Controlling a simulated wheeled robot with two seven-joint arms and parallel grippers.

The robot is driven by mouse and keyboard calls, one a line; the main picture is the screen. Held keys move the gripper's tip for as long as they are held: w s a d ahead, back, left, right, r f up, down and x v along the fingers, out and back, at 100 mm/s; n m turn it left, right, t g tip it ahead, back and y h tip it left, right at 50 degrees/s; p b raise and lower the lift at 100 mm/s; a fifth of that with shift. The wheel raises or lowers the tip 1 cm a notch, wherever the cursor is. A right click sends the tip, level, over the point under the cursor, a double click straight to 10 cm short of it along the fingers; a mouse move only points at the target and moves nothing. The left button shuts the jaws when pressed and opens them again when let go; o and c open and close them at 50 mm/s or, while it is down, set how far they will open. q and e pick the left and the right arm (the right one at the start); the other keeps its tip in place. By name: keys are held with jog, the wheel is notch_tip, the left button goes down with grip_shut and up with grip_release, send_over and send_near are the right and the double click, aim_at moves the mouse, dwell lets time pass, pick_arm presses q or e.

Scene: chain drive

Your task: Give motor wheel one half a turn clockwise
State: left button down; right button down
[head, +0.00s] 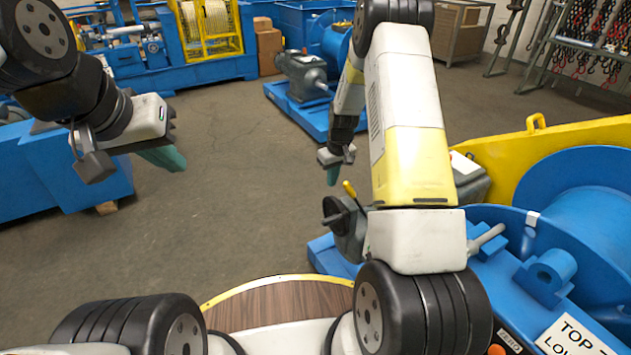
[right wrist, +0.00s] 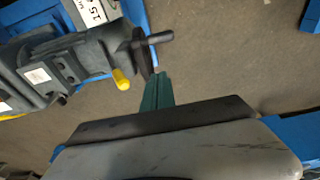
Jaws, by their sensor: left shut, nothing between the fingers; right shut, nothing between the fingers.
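A dark handwheel (head: 340,216) sits on the end of a grey motor, left of the blue winch drum. A yellow-tipped lever (head: 349,188) stands up just above it. In the right wrist view the wheel (right wrist: 141,50) is seen nearly edge-on, with a dark crank handle sticking out and the yellow tip (right wrist: 121,79) beside the motor. My right gripper (head: 331,177) is shut and empty, its teal fingers just above the wheel; they also show in the right wrist view (right wrist: 157,92), close to the wheel. Contact cannot be told. My left gripper (head: 168,158) is shut and empty, far from it.
The blue winch drum (head: 590,200) with a yellow side plate (head: 530,165) fills the right. Another grey motor (head: 303,72) on a blue base stands further back. A round wooden table top (head: 280,303) is in front of me. The floor at centre left is clear.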

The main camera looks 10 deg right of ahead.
send_over(327, 220)
jog(key=w+d, duration=0.1)
jog(key=w, duration=0.3)
notch_tip(327, 220, down, 10)
jog(key=shift+s+d+f, duration=0.25)
jog(key=shift+s+f, duration=0.15)
jog(key=shift+f, duration=0.2)
jog(key=shift+s+d+f, duration=0.25)
jog(key=shift+s+f, duration=0.15)
jog(key=shift+f, duration=0.15)
jog(key=shift+s+f, duration=0.15)
jog(key=shift+f, duration=0.1)
jog(key=shift+s+d, duration=0.1)
jog(key=shift+s, duration=0.05)
